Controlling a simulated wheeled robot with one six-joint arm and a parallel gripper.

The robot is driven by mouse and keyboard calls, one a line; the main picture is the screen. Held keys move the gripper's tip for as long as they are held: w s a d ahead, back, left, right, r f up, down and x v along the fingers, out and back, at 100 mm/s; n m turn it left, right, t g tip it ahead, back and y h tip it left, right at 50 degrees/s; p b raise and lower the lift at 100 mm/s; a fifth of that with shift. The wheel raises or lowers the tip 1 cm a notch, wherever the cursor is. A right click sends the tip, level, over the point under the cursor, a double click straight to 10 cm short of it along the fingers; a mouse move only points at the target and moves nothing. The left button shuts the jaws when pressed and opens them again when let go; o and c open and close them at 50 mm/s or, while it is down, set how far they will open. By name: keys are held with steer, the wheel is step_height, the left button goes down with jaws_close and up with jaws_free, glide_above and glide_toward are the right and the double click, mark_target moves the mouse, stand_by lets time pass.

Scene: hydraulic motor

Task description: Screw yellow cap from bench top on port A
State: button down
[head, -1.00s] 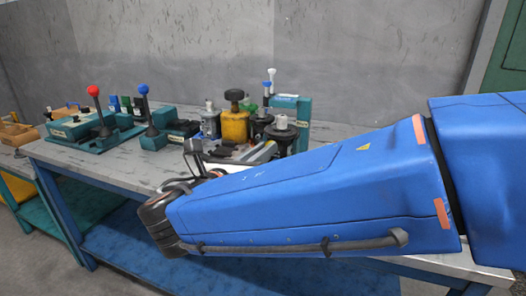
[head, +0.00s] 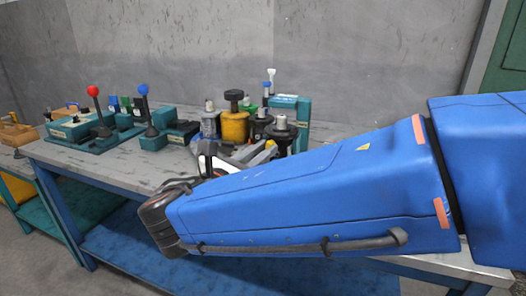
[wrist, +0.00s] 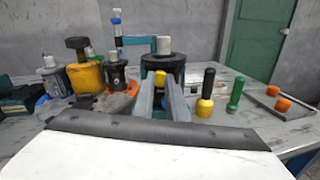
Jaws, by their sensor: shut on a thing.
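In the wrist view my gripper (wrist: 161,82) points forward, with its two grey fingers close together. A small yellow cap (wrist: 160,75) sits between the fingertips, and the fingers are shut on it. Behind it stands a dark cylindrical motor (wrist: 175,68) with a pale round top and teal parts beside it. The cap overlaps the motor's front in this view; I cannot tell whether they touch. No port label is readable.
A yellow cylinder with a black knob (wrist: 83,75) stands to the left. To the right are a black-handled yellow tool (wrist: 206,92), a green-handled tool (wrist: 236,94) and orange caps (wrist: 272,90) on a plate. Lever units (head: 95,125) stand on the bench (head: 110,165) at left.

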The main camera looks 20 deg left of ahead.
steer(key=c, duration=1.9)
jaws_free()
steer(key=shift+o, duration=0.2)
steer(key=n, duration=1)
steer(key=shift+w+a, duration=0.15)
jaws_close()
